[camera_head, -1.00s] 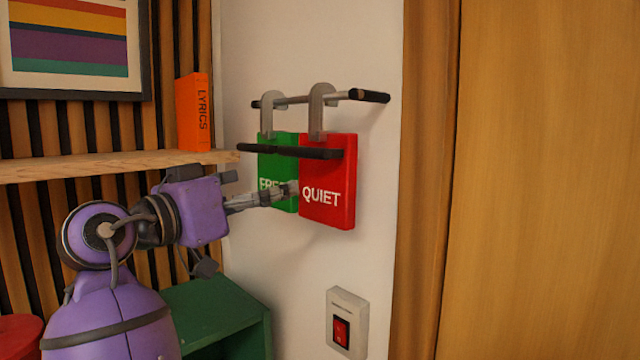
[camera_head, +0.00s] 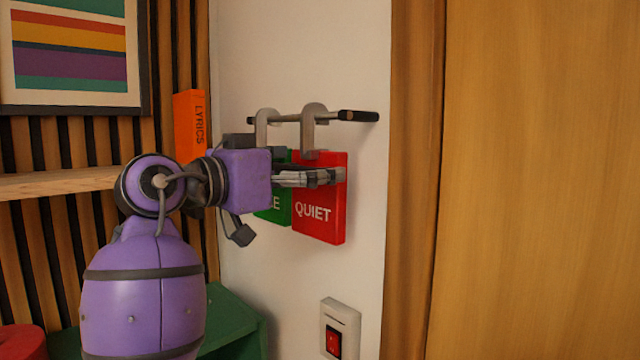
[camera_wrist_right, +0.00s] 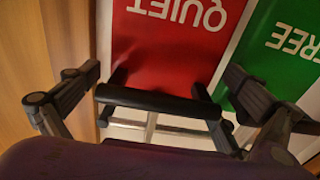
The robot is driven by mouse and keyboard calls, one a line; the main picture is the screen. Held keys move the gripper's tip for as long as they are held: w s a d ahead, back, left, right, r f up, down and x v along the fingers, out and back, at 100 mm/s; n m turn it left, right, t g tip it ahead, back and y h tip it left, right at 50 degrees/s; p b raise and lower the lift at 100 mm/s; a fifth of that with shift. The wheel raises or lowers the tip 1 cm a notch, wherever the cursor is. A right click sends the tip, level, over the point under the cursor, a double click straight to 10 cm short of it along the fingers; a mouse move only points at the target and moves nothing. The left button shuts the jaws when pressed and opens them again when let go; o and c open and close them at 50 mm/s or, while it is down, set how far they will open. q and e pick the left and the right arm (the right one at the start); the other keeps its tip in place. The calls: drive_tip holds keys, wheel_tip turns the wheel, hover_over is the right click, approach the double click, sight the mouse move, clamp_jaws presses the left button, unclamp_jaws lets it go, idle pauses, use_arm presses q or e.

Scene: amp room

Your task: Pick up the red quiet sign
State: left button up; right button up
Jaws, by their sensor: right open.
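The red QUIET sign (camera_head: 320,213) hangs by a grey hook from a rail (camera_head: 345,116) on the white wall. My right gripper (camera_head: 338,175) is in front of its upper part and hides some of it. In the right wrist view the red sign (camera_wrist_right: 165,45) appears upside down between the spread fingers of my open right gripper (camera_wrist_right: 163,75). Contact cannot be told. A dark bar (camera_wrist_right: 150,101) crosses in front of the sign there. The green FREE sign (camera_head: 272,208) hangs close on the left, mostly hidden. My left gripper is not in view.
An orange LYRICS book (camera_head: 187,125) stands on a wooden shelf (camera_head: 60,181) at the left. A light switch (camera_head: 338,328) is on the wall below the signs. A wooden panel (camera_head: 535,180) fills the right. A green box-like piece (camera_head: 225,318) stands low behind my arm.

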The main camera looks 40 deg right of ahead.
drive_tip(key=shift+w+f, duration=0.1)
drive_tip(key=shift+a, duration=0.15)
drive_tip(key=c, duration=2)
drive_tip(key=shift+c, duration=0.8)
